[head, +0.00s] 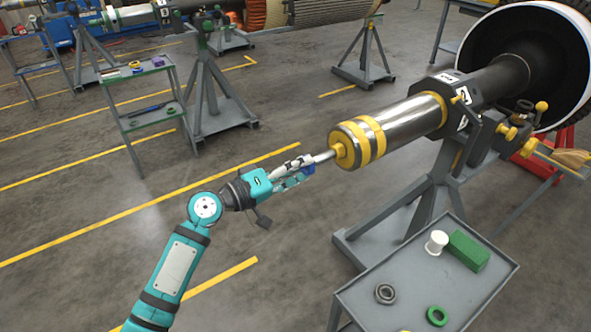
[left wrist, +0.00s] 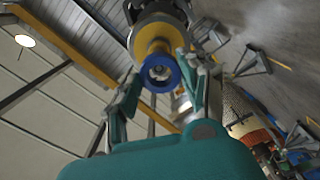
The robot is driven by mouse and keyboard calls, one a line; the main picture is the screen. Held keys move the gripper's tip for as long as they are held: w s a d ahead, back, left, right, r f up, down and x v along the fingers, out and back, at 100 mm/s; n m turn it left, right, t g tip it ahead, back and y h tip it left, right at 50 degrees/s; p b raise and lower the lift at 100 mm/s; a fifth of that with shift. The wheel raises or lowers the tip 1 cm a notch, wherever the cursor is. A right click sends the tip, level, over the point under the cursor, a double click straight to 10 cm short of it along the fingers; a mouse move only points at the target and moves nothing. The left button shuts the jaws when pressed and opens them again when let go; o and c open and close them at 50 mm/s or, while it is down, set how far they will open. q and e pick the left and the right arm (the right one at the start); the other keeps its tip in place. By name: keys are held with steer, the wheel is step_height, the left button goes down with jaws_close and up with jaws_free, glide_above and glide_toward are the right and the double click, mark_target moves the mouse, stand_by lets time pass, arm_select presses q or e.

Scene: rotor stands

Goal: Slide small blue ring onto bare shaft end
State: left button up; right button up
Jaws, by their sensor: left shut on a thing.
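The small blue ring (head: 309,169) is at the tip of my left gripper (head: 303,170), beside the bare shaft end (head: 323,157). My left gripper is shut on the ring, and its fingers partly hide it in the head view. In the left wrist view the blue ring (left wrist: 161,73) sits between the fingertips (left wrist: 162,78), with the shaft end showing through its opening. I cannot tell whether the ring is around the shaft tip or just in front of it. The shaft juts from a silver cylinder with yellow bands (head: 395,125). My right gripper is not in view.
A grey tray table (head: 400,290) below the rotor holds a white spool (head: 437,242), a green box (head: 468,251), a dark metal ring (head: 385,294) and a green ring (head: 437,316). The rotor stand's legs (head: 390,228) are beside it. Open floor lies to the left.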

mark_target(315, 161)
arm_select(q)
steer(key=shift+w+d, duration=0.15)
steer(key=shift+d, duration=0.05)
stand_by(0.5)
steer(key=shift+w+d, duration=0.25)
steer(key=shift+d, duration=0.1)
steer(key=shift+w+d, duration=0.15)
stand_by(0.5)
steer(key=shift+b+x, duration=0.5)
steer(key=shift+x, duration=0.65)
steer(key=shift+d, duration=0.1)
steer(key=shift+w+d, duration=0.1)
steer(key=shift+b+x, duration=0.35)
steer(key=shift+x, duration=0.45)
steer(key=shift+w+d, duration=0.1)
